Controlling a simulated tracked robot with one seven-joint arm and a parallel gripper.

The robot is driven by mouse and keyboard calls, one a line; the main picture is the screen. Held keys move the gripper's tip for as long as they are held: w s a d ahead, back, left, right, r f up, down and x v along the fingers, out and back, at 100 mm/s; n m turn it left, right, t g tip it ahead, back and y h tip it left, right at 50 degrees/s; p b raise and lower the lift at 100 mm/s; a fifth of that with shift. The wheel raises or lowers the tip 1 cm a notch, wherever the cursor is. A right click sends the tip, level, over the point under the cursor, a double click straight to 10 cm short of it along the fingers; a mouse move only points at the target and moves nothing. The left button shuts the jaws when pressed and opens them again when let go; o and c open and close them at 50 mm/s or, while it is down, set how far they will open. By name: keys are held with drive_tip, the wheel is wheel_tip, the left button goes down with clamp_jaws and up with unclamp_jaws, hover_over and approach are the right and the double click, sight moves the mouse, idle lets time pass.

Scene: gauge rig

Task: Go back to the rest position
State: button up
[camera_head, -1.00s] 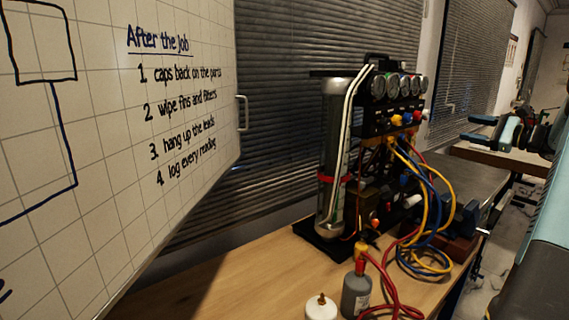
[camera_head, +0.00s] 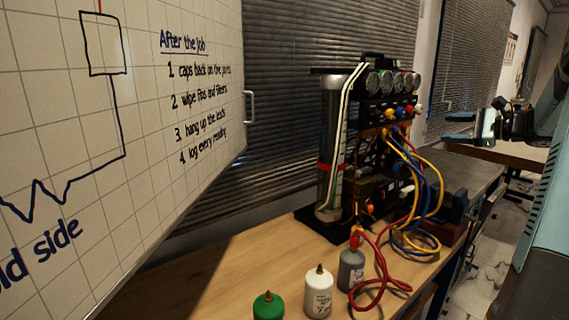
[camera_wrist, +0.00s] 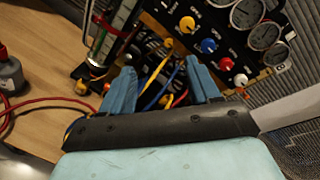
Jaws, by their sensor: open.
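My gripper (camera_wrist: 160,92) shows in the wrist view with its two blue fingers apart and nothing between them. Beyond the fingers is the gauge rig, with yellow, blue and red hoses (camera_wrist: 165,85) seen in the gap. In the head view the gauge rig (camera_head: 375,130) stands on the wooden bench, with round gauges on top and coloured knobs below. In the head view my arm fills the right edge.
A whiteboard (camera_head: 120,150) with writing fills the left. On the wooden bench (camera_head: 225,275) stand green (camera_head: 268,306), white (camera_head: 318,292) and grey (camera_head: 351,268) bottles. Floor (camera_head: 490,265) shows at right.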

drive_tip(key=s+a+f+n+g+h, duration=0.15)
drive_tip(key=s+a+n+g, duration=0.25)
drive_tip(key=s+a, duration=0.5)
drive_tip(key=s+a+f+n+g+h, duration=0.1)
drive_tip(key=s+a+n+g+h, duration=0.3)
drive_tip(key=a, duration=0.9)
drive_tip(key=s+a+f+n+t+h, duration=0.1)
drive_tip(key=s+n, duration=0.3)
drive_tip(key=s, duration=0.6)
drive_tip(key=s+a+f+n+t+h, duration=0.1)
drive_tip(key=s+f+n+h, duration=0.3)
drive_tip(key=s, duration=0.7)
drive_tip(key=shift+a+f+n+h, duration=0.2)
drive_tip(key=shift+a+n+h, duration=0.15)
drive_tip(key=shift+a+n, duration=0.25)
drive_tip(key=shift+d, duration=0.1)
